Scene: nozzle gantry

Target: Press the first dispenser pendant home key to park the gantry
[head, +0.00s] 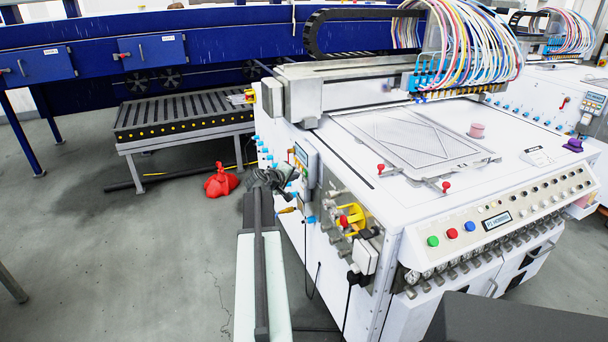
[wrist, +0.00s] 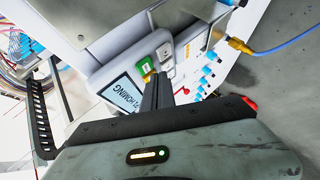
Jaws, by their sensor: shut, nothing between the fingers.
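The first dispenser's pendant (wrist: 122,88) is a white box with a lit screen (wrist: 121,95), on which HOMING reads upside down in the wrist view. In the head view the pendant (head: 304,160) hangs on the left side of the first dispenser (head: 385,215). A green key (wrist: 147,68) sits beside the screen, with pale grey keys (wrist: 164,52) next to it. My gripper (wrist: 156,80) is shut and empty. Its dark fingertips overlap the lower edge of the green key; whether they touch it I cannot tell. The gantry (head: 350,85) spans the machine's rear.
A metal bracket (wrist: 205,42) with a blue cable stands close to the pendant. Yellow and red fittings (head: 352,220) stick out of the machine's side. A red bag (head: 220,182) lies on the floor near a roller conveyor (head: 185,112). Floor to the left is largely clear.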

